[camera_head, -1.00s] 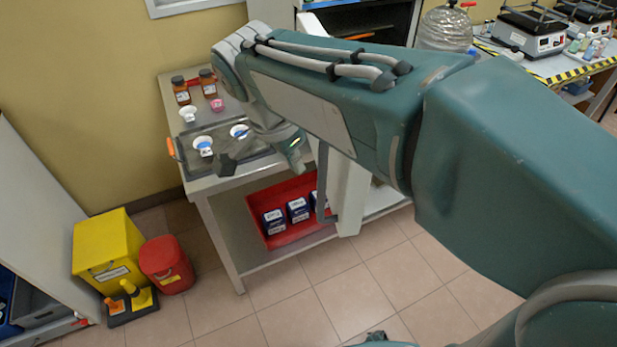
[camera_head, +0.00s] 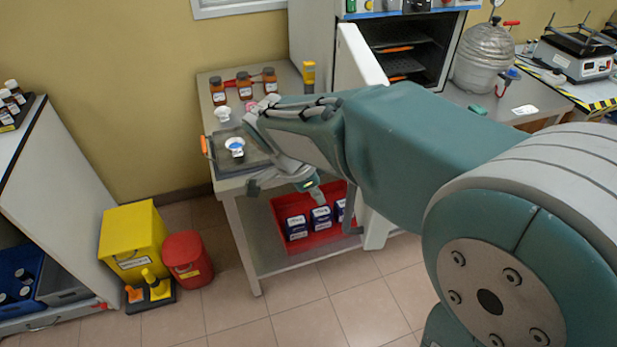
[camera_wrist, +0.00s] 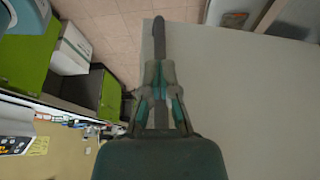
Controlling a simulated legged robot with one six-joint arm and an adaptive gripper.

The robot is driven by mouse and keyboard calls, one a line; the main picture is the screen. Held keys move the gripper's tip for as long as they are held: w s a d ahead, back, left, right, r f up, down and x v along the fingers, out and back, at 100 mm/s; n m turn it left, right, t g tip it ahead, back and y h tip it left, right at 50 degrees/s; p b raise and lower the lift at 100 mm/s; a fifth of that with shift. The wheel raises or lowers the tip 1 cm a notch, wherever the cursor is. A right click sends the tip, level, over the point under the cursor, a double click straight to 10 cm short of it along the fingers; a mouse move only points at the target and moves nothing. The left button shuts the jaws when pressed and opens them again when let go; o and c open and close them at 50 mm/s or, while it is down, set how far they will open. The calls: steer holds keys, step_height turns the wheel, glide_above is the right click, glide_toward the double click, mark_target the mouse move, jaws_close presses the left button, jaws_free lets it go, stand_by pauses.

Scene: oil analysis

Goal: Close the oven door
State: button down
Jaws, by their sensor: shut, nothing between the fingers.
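The oven (camera_head: 412,60) stands at the back centre in the head view, its dark chamber and racks exposed. Its white door (camera_head: 358,58) is open and swung out toward me; my arm hides its middle, and its lower end shows below the arm. The dark handle (camera_head: 351,212) shows partly at the door's left side. My gripper (camera_wrist: 160,72) is shut and empty in the wrist view, beside the broad grey door panel (camera_wrist: 245,95). A dark bar, apparently the handle, lines up with the fingers; I cannot tell whether they touch.
A table with a dark tray (camera_head: 228,158), bottles and small dishes stands left of the door. A red bin (camera_head: 292,238) with several boxes is on its lower shelf. Yellow (camera_head: 130,245) and red (camera_head: 188,258) containers stand on the floor at left. The front floor is clear.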

steer(key=shift+w+d+r, duration=0.1)
steer(key=shift+w+d, duration=0.1)
steer(key=shift+d, duration=0.8)
steer(key=shift+w+d, duration=0.2)
steer(key=shift+d, duration=0.8)
